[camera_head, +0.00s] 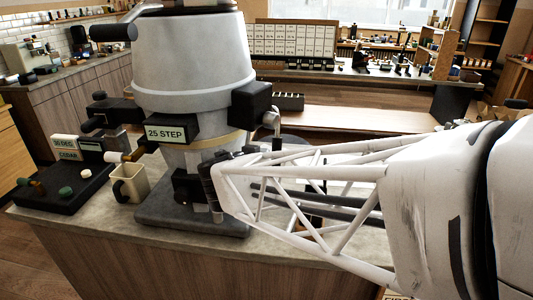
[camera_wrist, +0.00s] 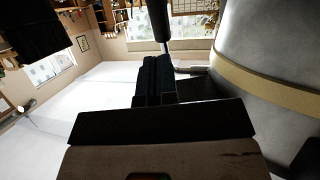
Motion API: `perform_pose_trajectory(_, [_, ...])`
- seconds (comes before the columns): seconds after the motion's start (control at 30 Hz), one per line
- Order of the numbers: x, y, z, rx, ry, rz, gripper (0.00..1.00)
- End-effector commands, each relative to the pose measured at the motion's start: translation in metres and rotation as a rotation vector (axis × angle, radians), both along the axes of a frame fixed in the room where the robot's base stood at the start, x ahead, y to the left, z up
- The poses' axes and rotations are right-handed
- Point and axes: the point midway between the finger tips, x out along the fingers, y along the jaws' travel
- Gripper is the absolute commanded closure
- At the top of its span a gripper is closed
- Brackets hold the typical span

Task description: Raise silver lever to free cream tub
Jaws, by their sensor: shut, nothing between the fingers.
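The silver lever (camera_head: 273,120) juts from a black block on the right side of the large grey machine and ends in a dark grip (camera_head: 277,143) pointing down. In the wrist view its silver rod (camera_wrist: 188,68) runs to the black grip (camera_wrist: 160,25). My gripper (camera_wrist: 153,62) is shut and empty. Its dark fingertips appear close to the rod; I cannot tell whether they touch. In the head view my white lattice arm largely hides the fingers. A cream tub (camera_head: 135,183) stands upright at the machine's left foot, beneath a black arm with a pale tip.
The machine (camera_head: 195,60) carries a "25 STEP" label (camera_head: 166,133) and stands on a dark base on the counter (camera_head: 110,215). A black tray (camera_head: 65,190) with small knobs and labelled blocks sits at left. Room shows behind the machine at right.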

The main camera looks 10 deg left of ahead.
Motion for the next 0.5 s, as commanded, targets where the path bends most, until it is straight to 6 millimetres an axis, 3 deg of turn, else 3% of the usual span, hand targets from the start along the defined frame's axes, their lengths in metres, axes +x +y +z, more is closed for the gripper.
perform_pose_trajectory(0.5, [0.061, -0.013, -0.023, -0.001, 0.001, -0.002, 1.0])
